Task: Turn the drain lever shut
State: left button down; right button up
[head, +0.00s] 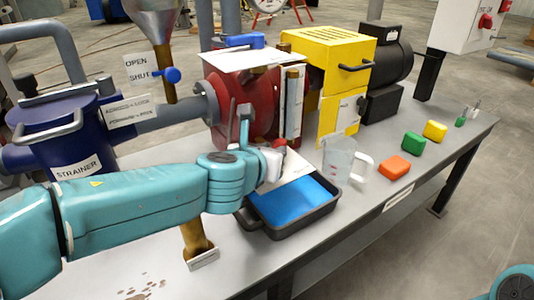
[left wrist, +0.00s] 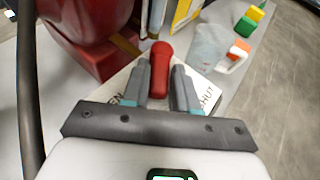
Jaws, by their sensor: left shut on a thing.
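The drain lever has a red handle (left wrist: 160,68), which stands between my left gripper's fingers (left wrist: 167,88) in the left wrist view. The fingers are shut on it. A white plate with OPEN and SHUT lettering (left wrist: 207,92) lies behind the fingers, partly covered by them. In the head view my left gripper (head: 271,164) is in front of the red press body (head: 237,98), above the black tray (head: 291,228) of blue liquid. The red handle (head: 280,143) shows only a little there. The lever's exact angle is hard to read. My right gripper is not in view.
A clear jug (head: 337,160) stands right of the tray, with orange (head: 395,167), green (head: 414,141) and yellow (head: 435,130) blocks beyond. A blue lever (head: 172,75) with its own OPEN/SHUT sign and a blue strainer (head: 75,140) are at the left.

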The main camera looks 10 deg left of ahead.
pick_arm(q)
jog(key=d+n+g+y+p, duration=0.1)
jog(key=n+y+p, duration=0.2)
jog(key=w+d+n+g+y+p, duration=0.1)
jog(key=d+n+y+p, duration=0.1)
jog(key=n+y+p, duration=0.1)
jog(key=d+n+g+y+p, duration=0.1)
jog(key=n+y+p, duration=0.2)
jog(key=y+p, duration=0.1)
jog(key=shift+w+d+r+n+y+p, duration=0.15)
jog(key=shift+d+r+n+y+p, duration=0.2)
jog(key=shift+y, duration=0.25)
jog(key=shift+w+d+f+n+g+y+p, duration=0.15)
jog(key=shift+n+g+y+p, duration=0.1)
jog(key=shift+n+p, duration=0.25)
jog(key=shift+a+f+n+g+y+p, duration=0.1)
jog(key=shift+n+g+y+p, duration=0.15)
jog(key=shift+p, duration=0.3)
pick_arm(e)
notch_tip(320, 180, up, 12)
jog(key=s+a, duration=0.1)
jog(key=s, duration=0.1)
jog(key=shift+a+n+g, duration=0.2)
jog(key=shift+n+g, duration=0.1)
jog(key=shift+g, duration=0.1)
